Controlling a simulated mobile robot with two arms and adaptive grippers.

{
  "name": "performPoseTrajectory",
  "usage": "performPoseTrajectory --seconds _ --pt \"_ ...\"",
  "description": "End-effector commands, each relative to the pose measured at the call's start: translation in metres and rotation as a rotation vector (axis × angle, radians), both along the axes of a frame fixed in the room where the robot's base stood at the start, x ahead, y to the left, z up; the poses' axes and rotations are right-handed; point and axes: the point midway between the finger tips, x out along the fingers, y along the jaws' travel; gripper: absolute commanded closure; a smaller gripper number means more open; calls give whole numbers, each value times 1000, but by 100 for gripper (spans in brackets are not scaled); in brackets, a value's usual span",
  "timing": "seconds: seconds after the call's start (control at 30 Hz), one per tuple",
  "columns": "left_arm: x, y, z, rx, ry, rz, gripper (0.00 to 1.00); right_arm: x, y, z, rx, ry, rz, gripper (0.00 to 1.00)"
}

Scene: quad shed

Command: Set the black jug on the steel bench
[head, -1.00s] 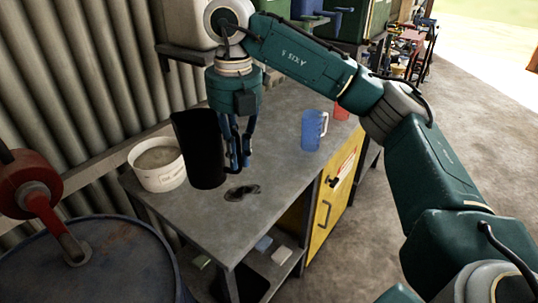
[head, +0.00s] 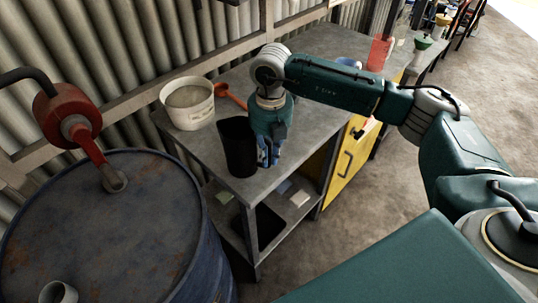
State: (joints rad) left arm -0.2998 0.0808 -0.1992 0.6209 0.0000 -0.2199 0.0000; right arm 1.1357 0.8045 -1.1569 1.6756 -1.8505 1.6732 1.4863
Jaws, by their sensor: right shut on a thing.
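The black jug (head: 238,147) is upright over the near corner of the steel bench (head: 212,158) in the head view. Its base looks at or very close to the bench top; I cannot tell for certain whether it touches. My right gripper (head: 267,154) points down at the jug's right side and is shut on it, at its handle side. The handle and fingertips are largely hidden. My left gripper is not in view.
A white tub (head: 188,104) and an orange-red scoop-like thing (head: 230,95) are behind the jug. A red cup (head: 379,53) is farther back; a blue mug (head: 348,62) is mostly hidden by my arm. A rusty blue drum (head: 110,225) stands at left.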

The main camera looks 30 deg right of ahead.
Motion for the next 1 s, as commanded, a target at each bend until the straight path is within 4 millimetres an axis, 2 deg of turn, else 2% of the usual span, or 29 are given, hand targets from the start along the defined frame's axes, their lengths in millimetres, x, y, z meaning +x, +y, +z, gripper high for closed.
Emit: performPoseTrajectory --seconds 0.1,0.47,0.5,0.6,0.97,1.0 --pt "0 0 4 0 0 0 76 0 0 -10 1 -1 0 100" --pt "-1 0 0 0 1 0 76 0 0 -15 1 -2 1 100" --pt "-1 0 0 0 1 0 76 0 0 -16 1 -2 1 87" --pt "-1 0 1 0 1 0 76 0 0 -14 0 -1 1 70" --pt "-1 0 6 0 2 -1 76 0 0 -8 1 -2 1 70" --pt "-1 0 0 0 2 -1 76 1 0 -7 2 -4 1 70"
